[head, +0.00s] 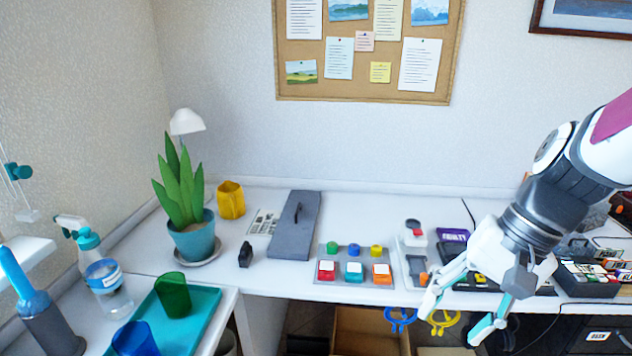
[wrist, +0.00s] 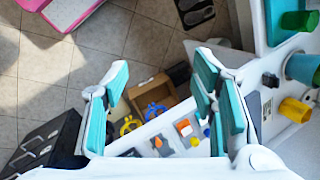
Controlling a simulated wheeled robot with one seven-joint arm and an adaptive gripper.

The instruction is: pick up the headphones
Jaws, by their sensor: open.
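My gripper (head: 453,320) is open and empty over the front edge of the white desk, at the right in the head view. Its spread fingers also show in the wrist view (wrist: 160,80). I cannot pick out the headphones for certain. A thin dark curved thing (head: 512,330) shows beside the right finger below the desk edge, partly hidden by the gripper; I cannot tell whether it is the headphones. A blue looped hook (head: 400,318) and a yellow looped hook (head: 443,321) are at the desk's front edge, near the left finger.
A cardboard box (head: 370,328) stands on the floor below the desk. Colored blocks sit on a grey board (head: 354,268). A dark tray (head: 590,280) is at the right. A potted plant (head: 190,235) and a teal tray (head: 195,325) are at the left.

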